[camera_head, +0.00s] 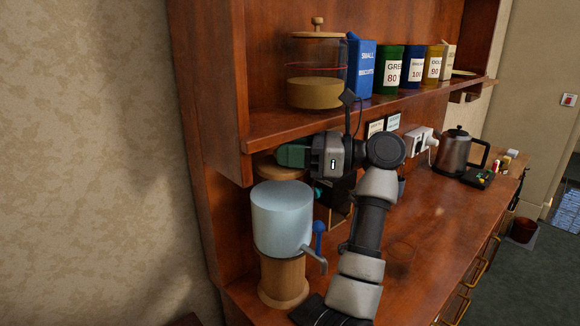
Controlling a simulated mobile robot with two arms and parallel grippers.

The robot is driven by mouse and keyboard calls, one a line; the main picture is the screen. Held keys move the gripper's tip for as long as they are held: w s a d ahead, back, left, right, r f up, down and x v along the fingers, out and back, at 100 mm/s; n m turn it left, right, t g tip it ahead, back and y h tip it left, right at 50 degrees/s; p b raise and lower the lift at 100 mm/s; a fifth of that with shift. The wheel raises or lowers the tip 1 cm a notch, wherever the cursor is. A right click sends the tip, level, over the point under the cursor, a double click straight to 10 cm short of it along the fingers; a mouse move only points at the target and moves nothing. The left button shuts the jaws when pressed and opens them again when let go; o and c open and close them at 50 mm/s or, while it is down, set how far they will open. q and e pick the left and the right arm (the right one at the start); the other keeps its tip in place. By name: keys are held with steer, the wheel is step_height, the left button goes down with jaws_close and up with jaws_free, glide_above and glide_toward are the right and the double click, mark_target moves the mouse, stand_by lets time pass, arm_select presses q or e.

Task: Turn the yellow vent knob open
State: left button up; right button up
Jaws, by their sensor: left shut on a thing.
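A drinks dispenser with a pale blue-grey glass drum (282,215) stands on a round wooden base at the left end of the wooden counter. It has a metal spout and a blue tap handle (319,230) on its right side. A round wooden lid (277,173) shows just above the drum. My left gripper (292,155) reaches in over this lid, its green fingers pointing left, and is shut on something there. No yellow knob shows; the fingers cover the spot above the lid's middle. My right gripper is not in view.
A shelf (300,122) runs close above my left gripper. It bears a lidded glass jar (315,75), a blue box (361,68) and several labelled canisters. A kettle (456,150) stands farther right on the counter. The counter's middle (430,215) is clear.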

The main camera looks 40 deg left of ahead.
arm_select(q)
steer(key=shift+w+n+g+h+b, duration=0.1)
steer(key=shift+n+g+h+b, duration=0.3)
steer(key=shift+g, duration=0.1)
steer(key=o, duration=0.9)
steer(key=shift+c, duration=0.2)
steer(key=b+v, duration=0.2)
steer(key=v, duration=0.8)
steer(key=shift+w+d, duration=0.25)
steer(key=shift+w, duration=0.1)
